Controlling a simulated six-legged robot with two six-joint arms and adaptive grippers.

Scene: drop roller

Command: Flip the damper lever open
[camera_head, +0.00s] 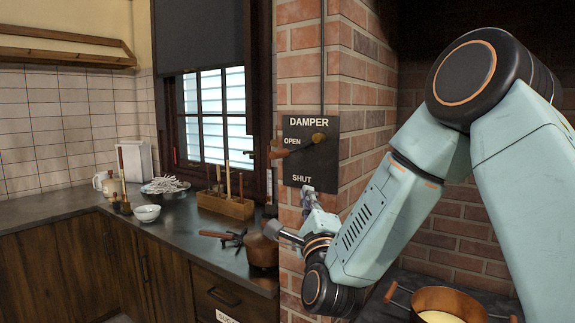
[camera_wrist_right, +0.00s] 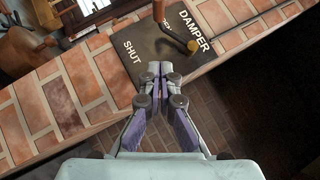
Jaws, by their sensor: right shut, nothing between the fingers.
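The dark damper plate (camera_head: 296,169) is fixed to the brick pillar, with OPEN at its left and SHUT at its bottom. The damper lever (camera_head: 297,148) runs from a brass pivot knob at the right to a wooden grip at the left, tilted slightly down, just under the word OPEN. In the right wrist view the lever (camera_wrist_right: 171,29) lies ahead of the fingers, and its grip end is cut off by the top edge. My right gripper (camera_head: 308,189) is shut and empty, near the word SHUT and below the lever, apart from it. My left gripper is not in view.
The brick pillar (camera_head: 303,72) borders a dark hearth recess at right. A copper pan (camera_head: 450,299) sits low at front right. The counter (camera_head: 190,229) at left holds a wooden rack (camera_head: 226,207), a white bowl (camera_head: 147,214) and a copper pot (camera_head: 262,251) near the pillar.

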